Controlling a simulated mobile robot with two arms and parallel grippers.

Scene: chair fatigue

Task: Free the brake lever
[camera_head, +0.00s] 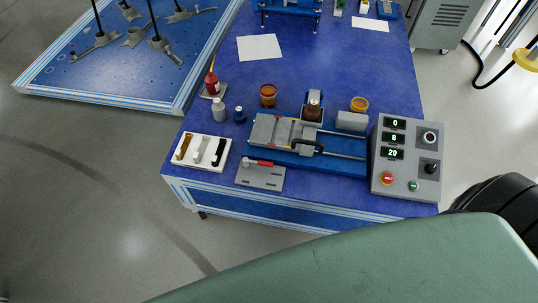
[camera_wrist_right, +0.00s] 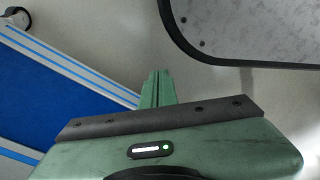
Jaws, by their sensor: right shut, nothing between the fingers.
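A lever with a red grip (camera_head: 259,162) lies across a grey slotted plate (camera_head: 262,180) at the front edge of the blue table; it looks like the brake lever. What holds it is too small to tell. Behind it stands a blue-based slide fixture (camera_head: 340,164) with a grey carriage and a dark curved handle (camera_head: 308,145). My right gripper (camera_wrist_right: 157,76) shows in the right wrist view, its green fingers together and empty. It is over the floor beside a blue panel, and no lever is in that view. My left gripper is in neither view.
A grey control box (camera_head: 408,160) with displays and buttons stands at the table's right end. A white tray (camera_head: 202,151) with small parts lies at the left. Bottles and amber jars (camera_head: 268,95) stand behind. A green part of mine covers the lower right.

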